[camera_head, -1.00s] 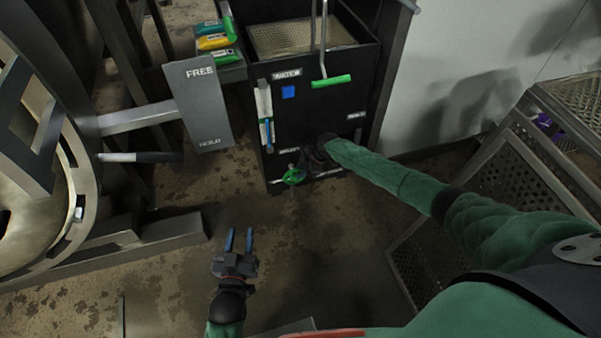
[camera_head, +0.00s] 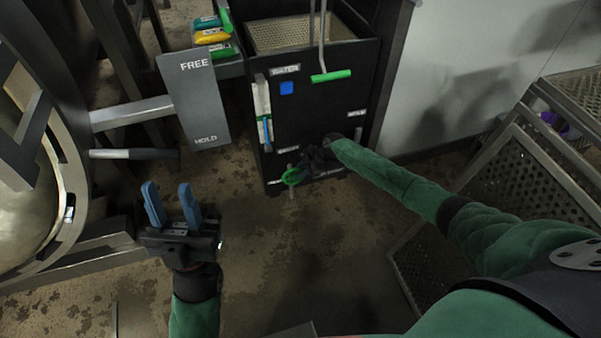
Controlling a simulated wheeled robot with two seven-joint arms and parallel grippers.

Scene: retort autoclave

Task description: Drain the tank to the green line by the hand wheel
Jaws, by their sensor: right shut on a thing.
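The tank (camera_head: 325,110) is a black open-topped box at the upper middle, with a mesh basket inside. Its gauge (camera_head: 261,96) is a pale upright strip on the left of the front face, with a blue column low in it. The green hand wheel (camera_head: 293,176) sits low on the front. My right gripper (camera_head: 308,165) is at the wheel, shut on its rim; the dark jaws are hard to see against the tank. My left gripper (camera_head: 170,204) is open and empty, blue fingers apart, left of the tank.
A grey FREE/HOLD plate (camera_head: 196,98) on an arm stands left of the tank. Colored packets (camera_head: 213,37) lie beyond it. A round metal vessel (camera_head: 30,190) is at far left, a perforated rack (camera_head: 500,170) at right. A green-handled bar (camera_head: 331,76) hangs over the tank front.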

